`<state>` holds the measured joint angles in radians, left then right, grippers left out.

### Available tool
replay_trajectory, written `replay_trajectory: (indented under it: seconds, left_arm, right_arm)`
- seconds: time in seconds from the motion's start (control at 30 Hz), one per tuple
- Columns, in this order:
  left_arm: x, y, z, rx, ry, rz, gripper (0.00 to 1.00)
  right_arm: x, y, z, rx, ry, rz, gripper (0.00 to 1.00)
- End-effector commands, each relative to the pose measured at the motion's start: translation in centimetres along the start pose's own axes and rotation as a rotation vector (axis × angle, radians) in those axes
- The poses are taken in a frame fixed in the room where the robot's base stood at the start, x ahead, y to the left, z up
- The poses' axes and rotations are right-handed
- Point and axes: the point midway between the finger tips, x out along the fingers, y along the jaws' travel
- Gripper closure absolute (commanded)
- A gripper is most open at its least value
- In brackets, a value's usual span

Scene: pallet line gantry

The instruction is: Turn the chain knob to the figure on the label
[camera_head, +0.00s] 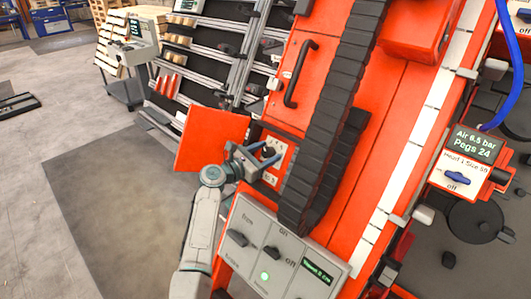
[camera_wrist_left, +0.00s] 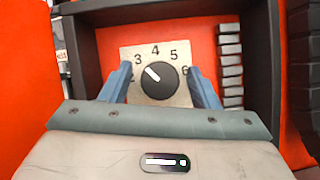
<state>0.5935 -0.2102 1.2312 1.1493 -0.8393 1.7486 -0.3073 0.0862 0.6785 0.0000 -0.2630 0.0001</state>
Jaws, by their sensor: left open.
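The black chain knob (camera_wrist_left: 159,81) sits on a pale dial plate (camera_wrist_left: 183,101) in the left wrist view. The plate has figures 3, 4, 5 and 6 and a partly hidden one at the left. The knob's white mark points up-left, roughly at 3. My left gripper (camera_head: 254,157) is open in front of the dial, its blue fingers either side of the knob and apart from it in the wrist view; I cannot tell the depth gap. In the head view the knob (camera_head: 268,152) is partly behind the gripper. A small label (camera_head: 270,179) below it is too small to read surely.
An open orange door (camera_head: 212,141) stands left of the recess. A black cable chain (camera_head: 330,120) runs just right of it. A grey switch panel (camera_head: 275,252) is below. A display (camera_head: 474,145) reads "Air 6.5 bar, Pegs 24".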

Motion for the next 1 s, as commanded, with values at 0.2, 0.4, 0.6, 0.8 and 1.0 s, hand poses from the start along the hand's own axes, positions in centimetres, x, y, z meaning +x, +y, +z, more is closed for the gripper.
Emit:
replay_trajectory:
  seconds: [0.2,0.4,0.6,0.8,1.0]
  left_arm:
    - [0.0,0.0,0.0,0.0,0.0,0.0,0.48]
    - [0.0,0.0,0.0,0.0,0.0,0.0,0.88]
    - [0.0,0.0,0.0,0.008,0.0,-0.005,0.89]
    - [0.0,0.1,-0.1,0.066,0.0,-0.035,0.89]
    - [0.0,0.1,-0.2,0.184,0.0,-0.099,0.89]
  right_arm:
    - [0.0,-1.0,0.1,0.004,-0.001,-0.01,0.64]
    - [0.0,-1.2,0.1,0.005,0.0,-0.012,0.64]
    - [0.1,-0.8,0.1,0.003,-0.001,-0.008,0.64]
    - [0.6,-0.3,0.1,0.001,-0.001,-0.002,0.64]
    - [0.5,-0.2,-1.8,-0.002,0.005,-0.001,0.64]
